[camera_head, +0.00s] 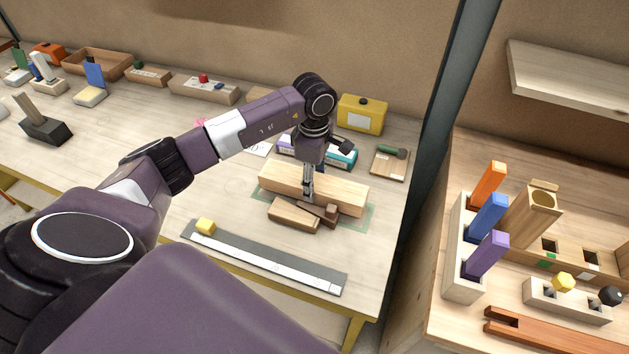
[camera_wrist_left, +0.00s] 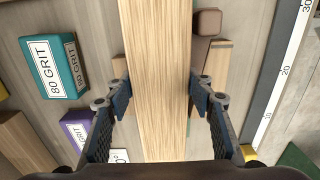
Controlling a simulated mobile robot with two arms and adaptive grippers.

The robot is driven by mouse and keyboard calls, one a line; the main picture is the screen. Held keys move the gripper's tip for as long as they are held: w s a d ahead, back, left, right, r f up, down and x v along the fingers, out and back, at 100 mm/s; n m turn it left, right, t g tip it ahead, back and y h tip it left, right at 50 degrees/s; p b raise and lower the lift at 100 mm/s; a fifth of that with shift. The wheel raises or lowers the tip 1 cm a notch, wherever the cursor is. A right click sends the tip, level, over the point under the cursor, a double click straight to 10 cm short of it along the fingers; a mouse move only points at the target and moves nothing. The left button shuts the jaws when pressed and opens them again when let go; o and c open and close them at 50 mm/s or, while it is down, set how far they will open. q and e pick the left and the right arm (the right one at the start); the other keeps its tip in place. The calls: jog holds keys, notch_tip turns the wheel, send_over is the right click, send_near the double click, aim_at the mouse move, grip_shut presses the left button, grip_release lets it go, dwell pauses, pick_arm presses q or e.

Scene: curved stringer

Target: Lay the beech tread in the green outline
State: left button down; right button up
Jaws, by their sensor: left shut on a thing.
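The beech tread (camera_head: 340,193) is a long pale wooden block. My left gripper (camera_head: 308,192) is shut on it near its middle, with a finger on each long side. In the left wrist view the tread (camera_wrist_left: 165,45) runs lengthwise between the two fingers (camera_wrist_left: 160,100). The green outline (camera_head: 371,217) is on the table under and around the tread, mostly hidden by it and by wooden pieces. I cannot tell whether the tread touches the table. My right gripper is not in view.
A wooden block (camera_head: 292,215) and small brown pieces (camera_head: 331,211) lie just in front of the tread. A grey ruler strip (camera_head: 265,258) with a yellow cube (camera_head: 205,226) lies nearer the front edge. Grit boxes (camera_head: 343,157) stand behind. A dark post (camera_head: 432,150) rises at the right.

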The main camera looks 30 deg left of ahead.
aim_at(314, 181)
pick_arm(q)
jog(key=shift+f+b, duration=0.4)
jog(key=shift+f, duration=0.05)
jog(key=c, duration=0.9)
grip_release()
jog(key=shift+c, duration=0.2)
jog(key=shift+r+p, duration=0.5)
jog(key=shift+p, duration=0.1)
notch_tip(314, 181, up, 12)
jog(key=b, duration=0.3)
jog(key=shift+r+b, duration=0.15)
jog(key=shift+b, duration=0.15)
